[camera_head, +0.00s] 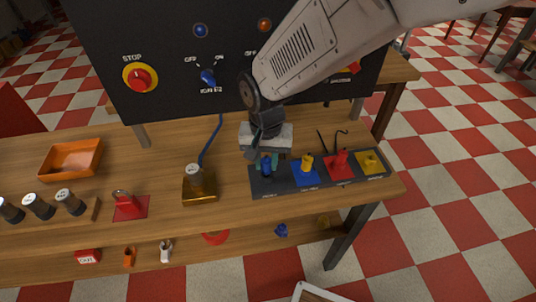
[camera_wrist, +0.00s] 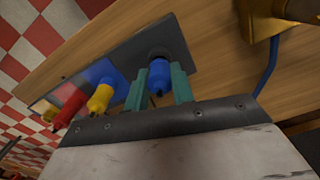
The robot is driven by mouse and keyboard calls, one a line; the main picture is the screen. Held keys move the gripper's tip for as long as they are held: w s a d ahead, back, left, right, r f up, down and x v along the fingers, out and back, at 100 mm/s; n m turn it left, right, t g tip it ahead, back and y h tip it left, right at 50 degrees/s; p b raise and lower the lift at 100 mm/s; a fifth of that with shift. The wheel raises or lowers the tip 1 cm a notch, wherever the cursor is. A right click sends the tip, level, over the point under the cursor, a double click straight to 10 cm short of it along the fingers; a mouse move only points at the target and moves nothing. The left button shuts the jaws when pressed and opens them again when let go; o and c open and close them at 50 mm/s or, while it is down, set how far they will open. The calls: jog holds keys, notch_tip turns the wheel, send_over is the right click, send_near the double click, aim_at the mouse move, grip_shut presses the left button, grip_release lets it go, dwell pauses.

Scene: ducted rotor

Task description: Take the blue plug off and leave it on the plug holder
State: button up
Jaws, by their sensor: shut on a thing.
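The blue plug (camera_head: 267,168) stands at the left end of the plug holder (camera_head: 257,188), over its dark section. My gripper (camera_head: 266,160) comes down on it from above, its green fingers shut on the plug's sides. In the wrist view the blue plug (camera_wrist: 159,76) is upright between the two fingers (camera_wrist: 159,84), with a dark round collar at its base. Its lower end is hidden, so I cannot tell how deep it sits. The plug holder also shows in the wrist view (camera_wrist: 130,50).
A yellow plug (camera_head: 307,164) and a red plug (camera_head: 340,160) stand on the holder to the right, before a yellow square (camera_head: 371,163). A brass box (camera_head: 199,186) and blue cable (camera_head: 211,140) are left. The black panel (camera_head: 165,40) rises behind.

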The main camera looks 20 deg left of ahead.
aim_at(266, 160)
jog(key=shift+f, duration=0.55)
jog(key=o, duration=1)
jog(key=shift+o, duration=0.2)
jog(key=shift+r, duration=3.85)
